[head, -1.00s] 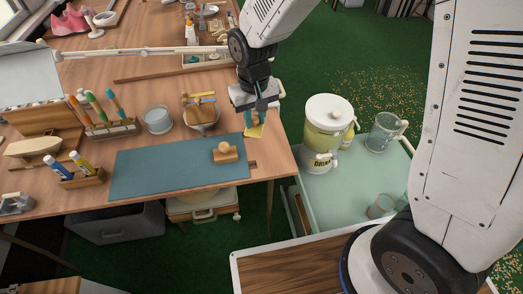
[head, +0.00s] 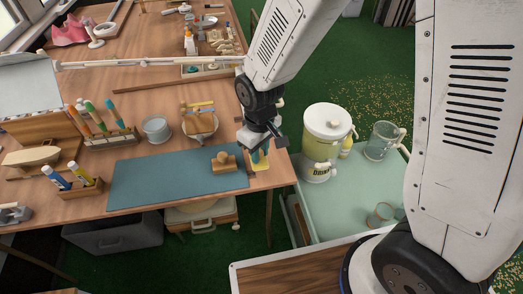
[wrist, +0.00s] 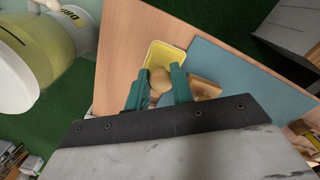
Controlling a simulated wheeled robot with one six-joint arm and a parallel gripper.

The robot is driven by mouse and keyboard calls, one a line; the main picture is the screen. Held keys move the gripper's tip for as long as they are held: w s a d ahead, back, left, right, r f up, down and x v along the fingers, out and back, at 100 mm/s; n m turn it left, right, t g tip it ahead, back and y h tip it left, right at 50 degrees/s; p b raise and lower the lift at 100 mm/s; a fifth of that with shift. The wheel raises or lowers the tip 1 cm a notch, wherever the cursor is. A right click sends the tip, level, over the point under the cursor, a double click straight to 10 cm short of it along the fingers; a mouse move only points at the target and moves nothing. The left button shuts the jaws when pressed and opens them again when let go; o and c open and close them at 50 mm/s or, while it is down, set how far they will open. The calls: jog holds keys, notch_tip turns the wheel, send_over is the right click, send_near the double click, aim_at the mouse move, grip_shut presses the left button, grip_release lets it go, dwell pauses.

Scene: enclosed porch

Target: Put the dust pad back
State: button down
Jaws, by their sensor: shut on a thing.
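The dust pad (head: 261,166) is a yellow pad at the table's right end, beside the blue-green mat (head: 150,181). In the wrist view the yellow pad (wrist: 168,56) has a round wooden knob, which sits between my teal fingertips. My gripper (head: 259,154) is shut on this knob, above the pad; it also shows in the wrist view (wrist: 158,90). I cannot tell whether the pad touches the table. A wooden block with a round knob (head: 224,164) lies on the mat's right end, just left of my gripper. It is partly hidden behind a finger in the wrist view.
Right of the table (head: 190,77), a lower pale green surface holds a drink dispenser (head: 325,140) and a glass jug (head: 382,141). The mat's middle is clear.

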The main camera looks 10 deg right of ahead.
aim_at(262, 151)
jog(key=shift+w+d+f, duration=0.1)
jog(key=shift+w+d, duration=0.1)
jog(key=shift+w, duration=0.4)
jog(key=shift+w+d, duration=0.2)
jog(key=shift+w, duration=0.35)
jog(key=f, duration=0.2)
jog(key=shift+w+d+f, duration=0.15)
jog(key=shift+w+f, duration=0.25)
jog(key=shift+f, duration=0.4)
jog(key=shift+f, duration=0.1)
jog(key=c, duration=1.2)
grip_release()
notch_tip(262, 151, up, 12)
jog(key=shift+r, duration=0.2)
